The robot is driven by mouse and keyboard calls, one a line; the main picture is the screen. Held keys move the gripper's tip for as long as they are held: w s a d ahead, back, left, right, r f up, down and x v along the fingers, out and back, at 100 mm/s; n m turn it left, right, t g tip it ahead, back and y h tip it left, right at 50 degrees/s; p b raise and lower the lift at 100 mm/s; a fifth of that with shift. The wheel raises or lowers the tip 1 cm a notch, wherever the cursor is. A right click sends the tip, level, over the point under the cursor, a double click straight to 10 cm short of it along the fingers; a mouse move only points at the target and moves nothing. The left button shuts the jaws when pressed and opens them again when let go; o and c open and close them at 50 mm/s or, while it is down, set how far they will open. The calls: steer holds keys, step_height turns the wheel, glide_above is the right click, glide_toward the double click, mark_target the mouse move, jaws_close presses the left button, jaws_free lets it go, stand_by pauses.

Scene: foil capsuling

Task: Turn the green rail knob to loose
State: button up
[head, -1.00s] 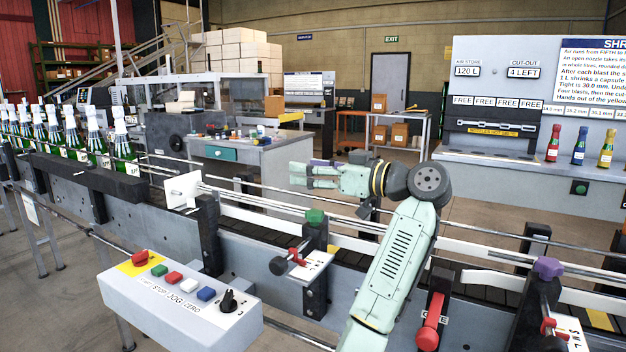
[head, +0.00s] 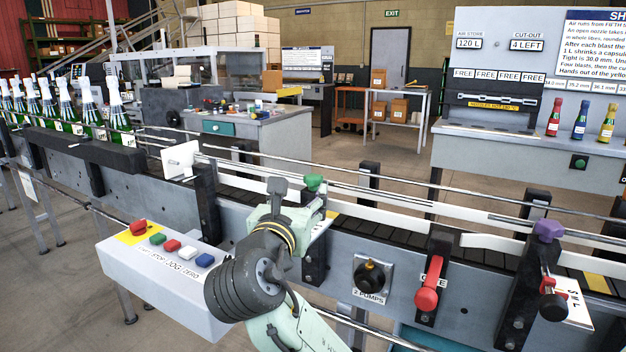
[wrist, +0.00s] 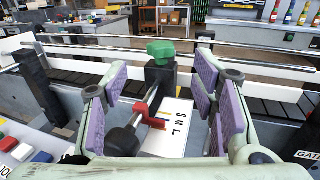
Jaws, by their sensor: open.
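The green rail knob (head: 314,183) sits on top of a black post at the near rail of the conveyor. In the wrist view the green knob (wrist: 160,50) is ahead, between and beyond my open fingers. My gripper (head: 278,190) is open with nothing in it, just left of the knob in the head view. Its purple pads (wrist: 205,88) show on both sides in the wrist view. Below the knob are a red pointer (wrist: 150,118) and a white plate marked S, M, L (wrist: 168,130). My arm hides part of the post in the head view.
A purple knob (head: 548,230) stands on another post to the right. A red gate handle (head: 428,298) and a black pump dial (head: 370,278) are on the conveyor front. The button box (head: 165,262) is close to my arm. Green bottles (head: 118,120) stand at left.

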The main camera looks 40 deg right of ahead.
mark_target(317, 180)
steer(key=p+x, duration=0.3)
steer(key=x, duration=0.7)
steer(key=shift+w+d, duration=0.15)
steer(key=shift+d, duration=0.15)
steer(key=c, duration=1.2)
steer(key=shift+n, duration=0.3)
steer(key=n+t+y+b, duration=0.1)
steer(key=t+y, duration=0.1)
steer(key=n+t+y+b, duration=0.1)
steer(key=n+t+y, duration=0.1)
steer(key=shift+d+f+n+y, duration=0.15)
steer(key=shift+n+y, duration=0.15)
steer(key=shift+y, duration=0.1)
steer(key=shift+n+t+y+b, duration=0.7)
steer(key=shift+n+y+b, duration=0.3)
steer(key=shift+y, duration=0.4)
